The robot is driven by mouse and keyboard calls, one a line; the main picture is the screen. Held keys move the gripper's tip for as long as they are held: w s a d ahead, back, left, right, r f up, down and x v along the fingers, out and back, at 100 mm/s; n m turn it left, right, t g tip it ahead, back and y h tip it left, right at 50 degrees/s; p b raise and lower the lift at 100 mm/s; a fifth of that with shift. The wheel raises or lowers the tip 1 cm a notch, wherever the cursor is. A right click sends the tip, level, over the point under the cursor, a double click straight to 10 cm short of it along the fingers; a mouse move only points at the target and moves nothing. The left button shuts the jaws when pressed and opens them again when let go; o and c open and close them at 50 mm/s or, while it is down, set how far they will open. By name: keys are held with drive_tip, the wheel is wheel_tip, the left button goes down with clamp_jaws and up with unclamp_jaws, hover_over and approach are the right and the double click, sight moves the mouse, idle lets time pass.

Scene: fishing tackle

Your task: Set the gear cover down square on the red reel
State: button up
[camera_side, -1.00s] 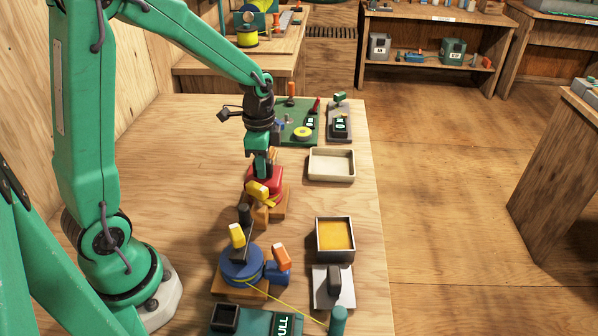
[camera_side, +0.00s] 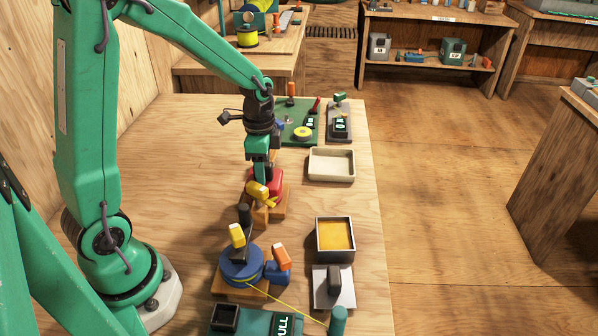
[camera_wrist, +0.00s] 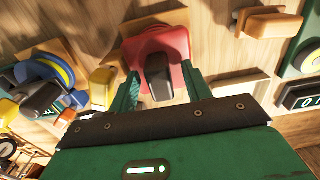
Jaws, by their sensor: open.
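The red reel (camera_side: 270,180) sits on a wooden block, with a yellow knob (camera_side: 258,191) at its front. In the wrist view a red plate with a dark upright grip (camera_wrist: 158,72) lies on the block; I take it as the gear cover (camera_wrist: 172,42) on the reel. I cannot clearly tell cover from reel, nor whether the cover sits square. My gripper (camera_side: 262,172) points down over the reel. In the wrist view its green fingers stand apart on either side of the dark grip, open. The fingers and hand hide part of the red piece.
A blue reel (camera_side: 241,264) with yellow and orange knobs stands in front. To the right are an empty cream tray (camera_side: 331,178), a box with an orange inside (camera_side: 335,251) and a grey plate with a dark handle (camera_side: 320,300). Bare table lies left of the reels.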

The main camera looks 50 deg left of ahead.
drive_tip(key=shift+r, duration=3.85)
drive_tip(key=shift+r, duration=0.15)
drive_tip(key=shift+s+d+r, duration=0.25)
drive_tip(key=shift+s+r, duration=0.1)
drive_tip(key=shift+r, duration=0.1)
drive_tip(key=s+d+r+n+t, duration=0.2)
drive_tip(key=s+d+r+n, duration=0.1)
drive_tip(key=s, duration=0.3)
drive_tip(key=s+d+r+n+t, duration=0.3)
drive_tip(key=s+r+n, duration=0.1)
drive_tip(key=s+n, duration=0.2)
drive_tip(key=shift+s+t, duration=0.3)
drive_tip(key=shift+s, duration=0.15)
